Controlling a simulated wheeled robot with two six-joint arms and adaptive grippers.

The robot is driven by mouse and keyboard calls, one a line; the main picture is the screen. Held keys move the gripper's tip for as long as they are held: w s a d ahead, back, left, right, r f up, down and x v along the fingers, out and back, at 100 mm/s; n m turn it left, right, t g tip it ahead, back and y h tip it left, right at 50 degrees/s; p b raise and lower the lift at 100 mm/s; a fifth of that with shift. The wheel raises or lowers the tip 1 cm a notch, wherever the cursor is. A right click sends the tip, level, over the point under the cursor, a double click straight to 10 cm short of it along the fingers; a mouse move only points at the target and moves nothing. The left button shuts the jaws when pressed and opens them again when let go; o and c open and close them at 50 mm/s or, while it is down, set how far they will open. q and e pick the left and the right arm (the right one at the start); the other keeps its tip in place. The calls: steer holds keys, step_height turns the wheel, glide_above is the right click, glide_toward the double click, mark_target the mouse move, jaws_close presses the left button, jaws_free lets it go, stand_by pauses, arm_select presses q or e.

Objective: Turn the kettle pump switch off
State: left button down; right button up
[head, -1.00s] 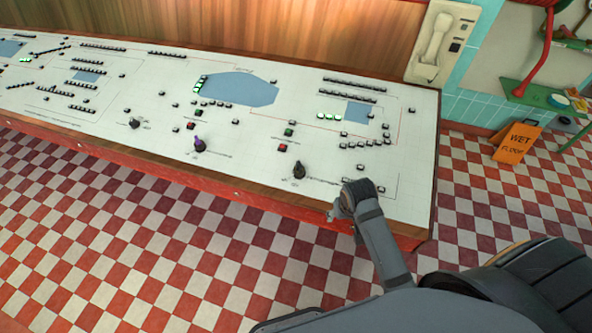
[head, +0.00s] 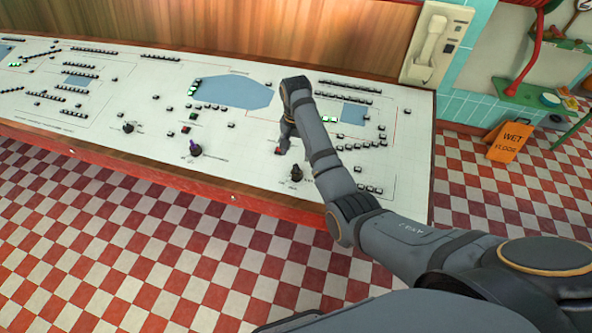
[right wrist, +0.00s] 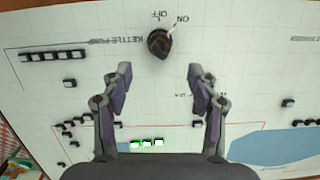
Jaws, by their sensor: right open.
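The kettle pump switch is a dark rotary knob (right wrist: 159,43) on the white panel, labelled KETTLE PUMP, with OFF and ON marks upside down in the right wrist view. Its pale pointer leans to the ON mark. In the head view it seems to be the black knob (head: 296,173) near the panel's front edge. My right gripper (right wrist: 159,72) is open and empty, with the knob beyond its fingertips and roughly centred between them. In the head view the right gripper (head: 285,143) points down over the panel, behind the knob and partly hidden by my arm. My left gripper is not in view.
A wall telephone (head: 432,45) is at the back right. An orange wet floor sign (head: 508,140) stands on the checkered floor.

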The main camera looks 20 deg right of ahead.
mark_target(296, 166)
step_height(296, 166, down, 10)
steer(key=shift+f+p, duration=0.2)
steer(key=shift+p, duration=0.3)
steer(key=shift+c, duration=0.3)
steer(key=c, duration=1.1)
